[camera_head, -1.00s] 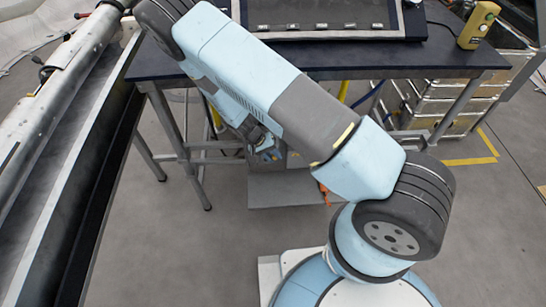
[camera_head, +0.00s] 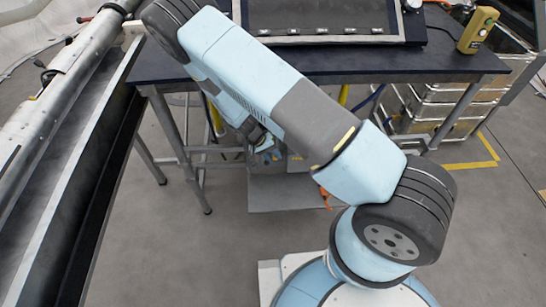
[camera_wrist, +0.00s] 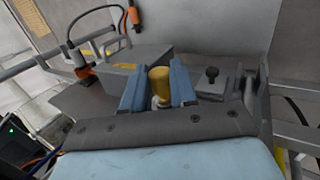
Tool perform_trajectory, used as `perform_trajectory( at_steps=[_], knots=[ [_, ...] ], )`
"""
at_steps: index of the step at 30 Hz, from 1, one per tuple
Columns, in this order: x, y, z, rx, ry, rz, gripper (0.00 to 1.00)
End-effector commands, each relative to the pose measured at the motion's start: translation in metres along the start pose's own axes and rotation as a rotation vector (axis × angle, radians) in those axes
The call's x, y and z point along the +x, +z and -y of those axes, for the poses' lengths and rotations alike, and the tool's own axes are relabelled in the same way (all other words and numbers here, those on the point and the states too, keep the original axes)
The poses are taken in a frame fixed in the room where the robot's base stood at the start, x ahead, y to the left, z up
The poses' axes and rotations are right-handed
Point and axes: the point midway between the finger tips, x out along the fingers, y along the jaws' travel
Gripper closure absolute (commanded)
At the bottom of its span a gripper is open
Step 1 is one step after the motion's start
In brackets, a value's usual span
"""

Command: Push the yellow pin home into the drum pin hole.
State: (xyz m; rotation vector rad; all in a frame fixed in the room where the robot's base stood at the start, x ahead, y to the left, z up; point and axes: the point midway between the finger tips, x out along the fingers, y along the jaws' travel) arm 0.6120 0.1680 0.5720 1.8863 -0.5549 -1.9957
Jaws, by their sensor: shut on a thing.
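The yellow pin (camera_wrist: 160,80) shows in the wrist view between the two blue fingers of my gripper (camera_wrist: 158,88). The fingers are shut on it from both sides. A pale metallic part (camera_wrist: 160,103) shows just below the yellow part, between the fingers. The pin hole cannot be made out, and I cannot tell how deep the pin sits.
Orange connectors (camera_wrist: 80,60) with a black cable are at upper left. A dark workbench (camera_head: 330,62) spans the head view, with a yellow control box (camera_head: 477,30) on it.

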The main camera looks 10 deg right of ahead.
Motion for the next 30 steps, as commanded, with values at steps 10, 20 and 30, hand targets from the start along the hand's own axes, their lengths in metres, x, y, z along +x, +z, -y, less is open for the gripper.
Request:
perform_trajectory(
  at_steps=[10,20,30],
  knots=[
    [-0.0013,-0.0056,-0.001,0.005,-0.002,-0.004,1.0],
    [-0.0022,-0.0076,-0.0015,0.008,-0.004,-0.006,0.46],
    [-0.003,-0.007,-0.0018,0.01,-0.005,-0.008,0.44]
  ],
)
